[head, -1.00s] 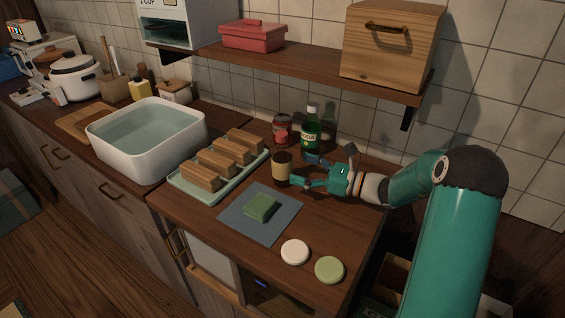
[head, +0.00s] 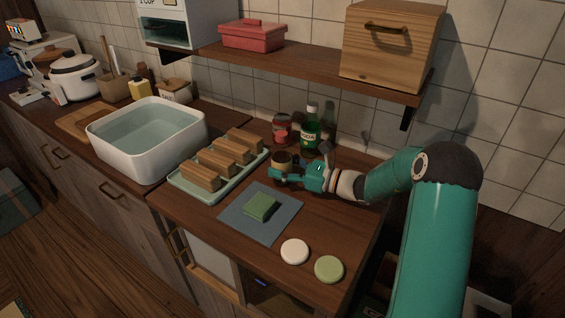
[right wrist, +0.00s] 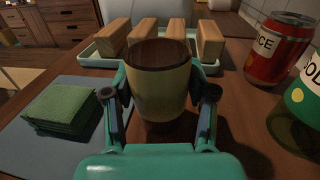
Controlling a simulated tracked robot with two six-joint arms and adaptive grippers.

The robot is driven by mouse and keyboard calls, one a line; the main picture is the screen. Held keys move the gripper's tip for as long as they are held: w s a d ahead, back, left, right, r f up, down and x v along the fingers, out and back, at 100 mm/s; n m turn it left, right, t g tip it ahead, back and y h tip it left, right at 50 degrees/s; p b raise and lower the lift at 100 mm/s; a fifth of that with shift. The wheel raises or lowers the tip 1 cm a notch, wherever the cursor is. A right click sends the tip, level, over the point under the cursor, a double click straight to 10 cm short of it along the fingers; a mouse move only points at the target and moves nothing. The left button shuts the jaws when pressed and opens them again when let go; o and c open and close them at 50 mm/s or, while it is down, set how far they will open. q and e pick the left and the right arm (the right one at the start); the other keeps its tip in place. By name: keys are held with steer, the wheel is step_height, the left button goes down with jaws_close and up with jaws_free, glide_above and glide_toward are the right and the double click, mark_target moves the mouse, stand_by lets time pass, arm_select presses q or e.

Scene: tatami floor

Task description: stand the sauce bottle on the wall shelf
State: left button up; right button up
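I take the sauce bottle (head: 281,159) to be the squat cream container with a dark brown top. It stands upright on the wooden counter by the tray; the right wrist view shows it large in the middle (right wrist: 160,92). My right gripper (head: 284,172) is open around it, one finger on each side (right wrist: 160,88). Whether the fingers touch it is unclear. The wall shelf (head: 290,69) runs along the tiled wall above the counter. My left gripper is out of view.
A green soda bottle (head: 310,134) and a red can (head: 281,129) stand behind the sauce bottle. A tray (head: 213,190) of wooden blocks is at left. The shelf holds a red box (head: 252,37) and a wooden box (head: 388,52), with bare shelf between them.

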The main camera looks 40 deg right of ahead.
steer(key=c, duration=0.8)
steer(key=shift+c, duration=0.2)
